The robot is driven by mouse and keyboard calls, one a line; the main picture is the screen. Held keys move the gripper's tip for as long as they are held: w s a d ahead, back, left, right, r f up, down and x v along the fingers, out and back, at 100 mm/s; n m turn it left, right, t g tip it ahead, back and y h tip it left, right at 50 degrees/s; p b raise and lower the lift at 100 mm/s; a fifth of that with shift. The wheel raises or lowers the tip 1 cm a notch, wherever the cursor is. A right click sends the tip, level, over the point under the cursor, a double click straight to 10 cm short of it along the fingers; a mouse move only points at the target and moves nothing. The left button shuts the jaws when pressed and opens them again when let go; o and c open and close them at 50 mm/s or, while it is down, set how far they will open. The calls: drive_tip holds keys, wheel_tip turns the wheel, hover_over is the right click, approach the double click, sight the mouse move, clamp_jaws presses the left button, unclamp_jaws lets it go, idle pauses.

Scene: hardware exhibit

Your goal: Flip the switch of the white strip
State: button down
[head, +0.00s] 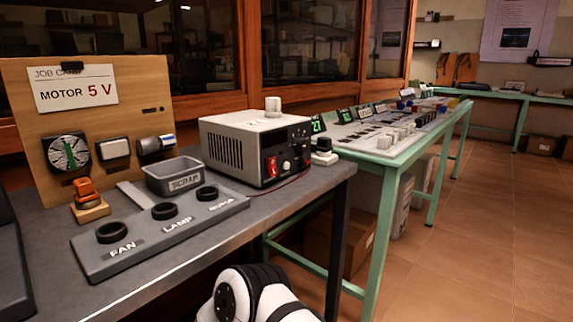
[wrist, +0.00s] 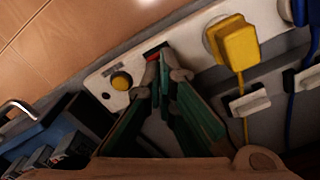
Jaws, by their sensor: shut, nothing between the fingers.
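In the wrist view the white strip (wrist: 205,65) runs from lower left to upper right. A small red switch (wrist: 154,56) in a dark slot shows on it, partly hidden by my fingertips. My gripper (wrist: 166,75) is shut and empty, with its tips over the strip right at the switch. I cannot tell whether they touch it. A round yellow button (wrist: 121,81) sits on the strip's left end. A yellow plug (wrist: 237,44) with a yellow cord is in the strip to the right of the switch. My gripper is not in the head view.
In the wrist view a blue plug (wrist: 301,11) and white cord clips (wrist: 248,102) are at right, and a blue box (wrist: 40,125) is at left. The head view shows a grey bench (head: 220,235) with a power supply (head: 256,146), and a long green table (head: 385,160).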

drive_tip(key=shift+f+b, duration=0.9)
drive_tip(key=shift+f, duration=0.1)
idle(0.5)
drive_tip(key=shift+r, duration=0.1)
drive_tip(key=shift+r+p, duration=1.8)
drive_tip(key=shift+r, duration=1.6)
